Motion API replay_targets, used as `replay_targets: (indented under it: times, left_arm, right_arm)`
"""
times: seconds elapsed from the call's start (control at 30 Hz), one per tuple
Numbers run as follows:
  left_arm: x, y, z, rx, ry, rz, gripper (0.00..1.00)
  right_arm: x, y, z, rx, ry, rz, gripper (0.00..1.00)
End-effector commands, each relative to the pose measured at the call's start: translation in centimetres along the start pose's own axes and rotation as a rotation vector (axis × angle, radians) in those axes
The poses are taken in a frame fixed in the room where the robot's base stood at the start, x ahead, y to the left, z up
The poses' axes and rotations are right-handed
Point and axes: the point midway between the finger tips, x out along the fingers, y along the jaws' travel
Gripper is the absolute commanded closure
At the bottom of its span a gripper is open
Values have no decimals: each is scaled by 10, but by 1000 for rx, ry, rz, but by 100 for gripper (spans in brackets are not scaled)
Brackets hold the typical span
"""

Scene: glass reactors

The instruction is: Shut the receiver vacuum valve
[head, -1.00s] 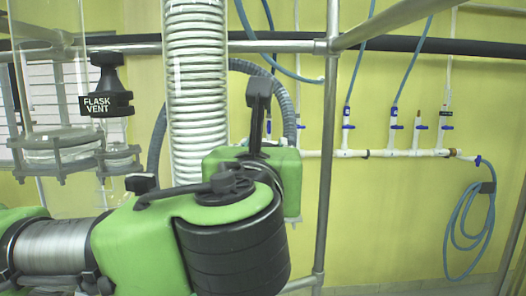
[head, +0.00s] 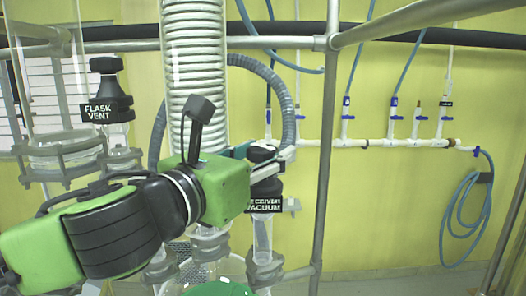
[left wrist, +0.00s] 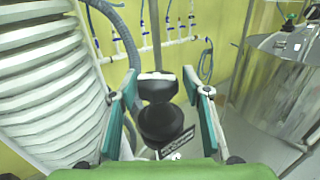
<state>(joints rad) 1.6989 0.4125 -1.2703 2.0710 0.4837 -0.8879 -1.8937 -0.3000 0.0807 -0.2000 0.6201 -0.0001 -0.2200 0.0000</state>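The receiver vacuum valve (head: 263,204) is a black knob with a black label collar, on a clear glass tube right of the coiled condenser in the head view. Its label is partly cut off by my arm. In the left wrist view the valve's black knob (left wrist: 158,120) stands between the two teal-lined fingers. My left gripper (left wrist: 160,82) is open around the knob, with gaps visible on both sides. In the head view the left gripper (head: 263,160) is at the height of the knob's top, partly hidden by its green wrist. My right gripper is not in view.
The flask vent valve (head: 106,95) stands to the left. The coiled glass condenser (head: 196,75) is close beside my left arm. A metal frame post (head: 328,150) rises right of the valve. A white pipe with blue taps (head: 390,144) runs along the yellow wall.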

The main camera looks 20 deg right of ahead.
Motion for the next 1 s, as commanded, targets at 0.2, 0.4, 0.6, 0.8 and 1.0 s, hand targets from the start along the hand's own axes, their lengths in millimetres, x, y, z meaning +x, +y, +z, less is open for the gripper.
replay_targets:
  times: [0.2,0.4,0.6,0.8,1.0]
  left_arm:
    - [0,2,0,0,0,12,54]
    - [1,0,-2,4,-2,132,54]
    - [1,-2,-1,3,-3,303,54]
    - [2,-3,0,4,-2,504,54]
    - [1,0,1,1,0,701,54]
  right_arm:
    - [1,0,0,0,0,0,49]
    - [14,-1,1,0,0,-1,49]
    - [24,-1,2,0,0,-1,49]
    - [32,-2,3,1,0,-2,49]
    - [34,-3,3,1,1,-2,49]
